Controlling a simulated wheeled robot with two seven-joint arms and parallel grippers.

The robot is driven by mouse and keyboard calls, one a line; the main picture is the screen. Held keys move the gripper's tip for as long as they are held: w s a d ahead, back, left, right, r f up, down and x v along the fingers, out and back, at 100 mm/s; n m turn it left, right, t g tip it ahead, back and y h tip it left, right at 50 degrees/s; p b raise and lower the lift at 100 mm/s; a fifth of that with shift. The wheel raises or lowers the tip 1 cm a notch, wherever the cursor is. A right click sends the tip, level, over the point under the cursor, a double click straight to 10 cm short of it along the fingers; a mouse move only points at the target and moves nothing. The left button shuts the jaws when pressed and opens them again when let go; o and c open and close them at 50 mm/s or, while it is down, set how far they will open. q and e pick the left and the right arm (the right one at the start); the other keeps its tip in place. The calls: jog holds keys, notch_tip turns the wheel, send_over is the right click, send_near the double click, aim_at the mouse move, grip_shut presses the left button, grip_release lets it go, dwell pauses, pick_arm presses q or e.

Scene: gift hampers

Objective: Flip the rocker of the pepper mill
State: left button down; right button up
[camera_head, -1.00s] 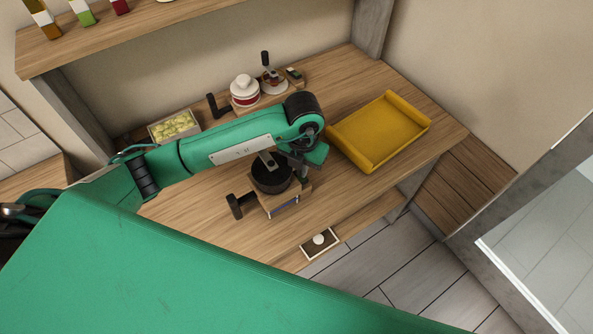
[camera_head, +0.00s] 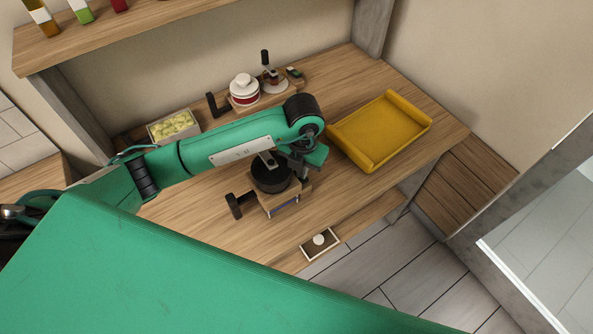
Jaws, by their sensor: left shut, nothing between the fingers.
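A squat device with a dark round top (camera_head: 270,176) on a wooden body stands near the front edge of the table; it seems to be the pepper mill. A black handle (camera_head: 236,206) juts out to its left. I cannot make out its rocker or how it is set. My left arm reaches over it from the left, and my left gripper (camera_head: 302,176) points down at its right side. The gripper is shut and empty. Whether its tips touch the device is hard to tell. My right gripper is out of view.
A yellow tray (camera_head: 378,130) lies to the right. At the back stand a red-and-white jar (camera_head: 244,88) and a small device with a black lever (camera_head: 269,74). A box of yellowish pieces (camera_head: 173,126) is at the left. A small drawer (camera_head: 319,243) sticks out below the front edge.

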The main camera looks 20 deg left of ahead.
pick_arm(q)
jog(key=shift+f+b, duration=0.4)
jog(key=shift+f, duration=0.15)
jog(key=shift+r, duration=0.1)
jog(key=shift+r+p, duration=0.95)
jog(key=shift+r, duration=0.55)
jog(key=shift+r+p, duration=1)
jog(key=shift+r, duration=0.95)
